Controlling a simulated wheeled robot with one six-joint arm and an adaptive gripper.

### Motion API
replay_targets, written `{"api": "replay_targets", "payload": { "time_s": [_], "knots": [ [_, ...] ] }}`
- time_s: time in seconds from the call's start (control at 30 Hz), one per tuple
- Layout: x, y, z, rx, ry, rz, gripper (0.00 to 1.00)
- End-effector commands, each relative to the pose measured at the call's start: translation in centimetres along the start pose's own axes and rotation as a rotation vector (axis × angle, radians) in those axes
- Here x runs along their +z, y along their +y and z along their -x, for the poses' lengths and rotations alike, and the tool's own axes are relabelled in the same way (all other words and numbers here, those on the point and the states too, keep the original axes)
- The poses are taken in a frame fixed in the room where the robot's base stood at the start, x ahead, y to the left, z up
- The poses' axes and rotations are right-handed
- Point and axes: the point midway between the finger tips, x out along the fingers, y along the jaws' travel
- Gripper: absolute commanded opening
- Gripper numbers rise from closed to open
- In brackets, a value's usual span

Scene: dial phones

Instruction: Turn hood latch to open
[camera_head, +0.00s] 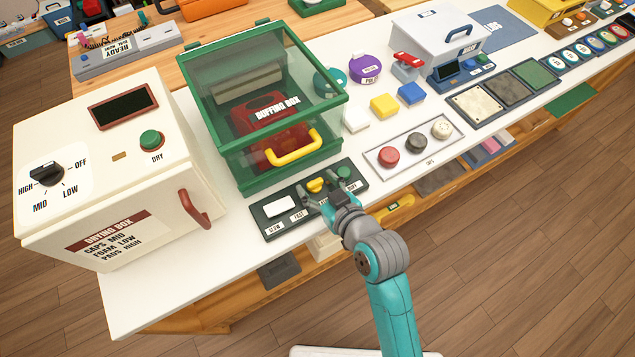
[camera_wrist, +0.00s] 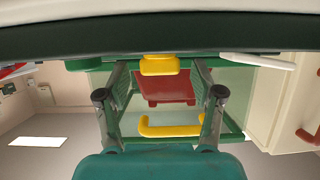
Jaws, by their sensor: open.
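The buffing box (camera_head: 283,102) has a green frame and a clear hood, which is down. Its yellow handle (camera_head: 293,150) is on the front. A yellow turn knob, apparently the hood latch (camera_head: 316,185), is on the dark control panel (camera_head: 267,222) before the box. In the wrist view the latch (camera_wrist: 159,66) shows between the fingers, and the handle (camera_wrist: 165,130) is lower down. My gripper (camera_head: 323,192) is open around the latch, one finger on each side; contact cannot be told. It partly hides the panel's labels.
The panel also carries a white rocker (camera_head: 279,206) and a green button (camera_head: 344,173). A cream drying box (camera_head: 110,160) stands at left. A tray of round caps (camera_head: 388,157) lies to the right. The bench's front edge is close to my arm.

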Motion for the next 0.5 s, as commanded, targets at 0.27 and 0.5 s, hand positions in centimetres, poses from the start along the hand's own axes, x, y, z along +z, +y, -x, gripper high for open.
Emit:
{"api": "replay_targets", "payload": {
  "time_s": [0.27, 0.5],
  "knots": [
    [0.1, 0.1, 4.5, 0.003, -0.001, -0.002, 0.67],
    [0.1, 0.1, 9.0, 0.003, -0.002, -0.001, 0.67]
  ]
}}
